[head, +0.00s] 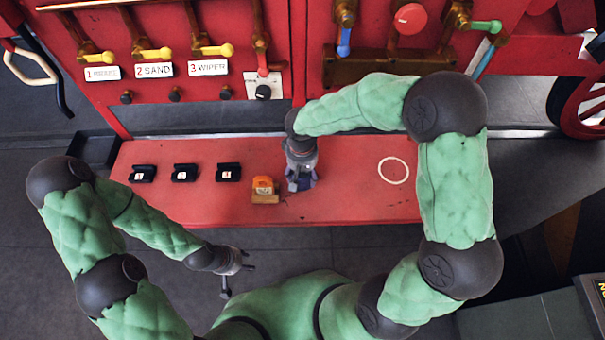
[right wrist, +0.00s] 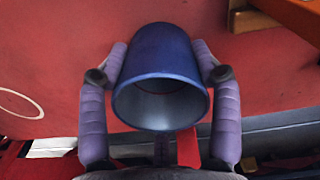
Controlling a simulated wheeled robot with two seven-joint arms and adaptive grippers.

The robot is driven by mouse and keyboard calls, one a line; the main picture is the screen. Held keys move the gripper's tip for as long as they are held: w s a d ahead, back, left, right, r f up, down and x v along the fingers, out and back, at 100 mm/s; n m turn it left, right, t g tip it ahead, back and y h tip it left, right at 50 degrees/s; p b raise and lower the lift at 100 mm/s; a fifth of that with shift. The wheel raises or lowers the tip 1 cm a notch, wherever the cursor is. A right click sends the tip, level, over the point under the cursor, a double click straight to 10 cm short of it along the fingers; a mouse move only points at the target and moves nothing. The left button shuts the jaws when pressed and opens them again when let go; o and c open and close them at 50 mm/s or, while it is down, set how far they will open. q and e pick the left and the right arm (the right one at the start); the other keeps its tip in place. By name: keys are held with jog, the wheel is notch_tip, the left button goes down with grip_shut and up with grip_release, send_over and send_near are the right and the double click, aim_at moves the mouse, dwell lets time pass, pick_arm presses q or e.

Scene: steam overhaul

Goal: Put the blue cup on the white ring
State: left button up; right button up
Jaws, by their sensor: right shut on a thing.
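The blue cup (right wrist: 160,55) is between the two fingers of my right gripper (right wrist: 163,75), which is shut on its sides. The cup's open mouth faces the wrist camera. In the head view my right gripper (head: 300,183) is over the red bench, left of the white ring, and hides most of the cup. I cannot tell whether the cup touches the bench. The white ring (head: 394,157) is a bare outline on the bench's right part; its edge also shows at left in the right wrist view (right wrist: 42,111). My left gripper (head: 238,281) is open and empty in front of the bench.
The red bench (head: 340,205) is clear between the cup and the ring. An orange item on a wooden block (head: 265,198) stands close left of my right gripper. Several black holders (head: 185,173) sit further left. A red panel with levers (head: 200,90) rises behind.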

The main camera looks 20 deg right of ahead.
jog(key=shift+r, duration=0.1)
jog(key=o, duration=1.3)
jog(key=shift+o, duration=0.2)
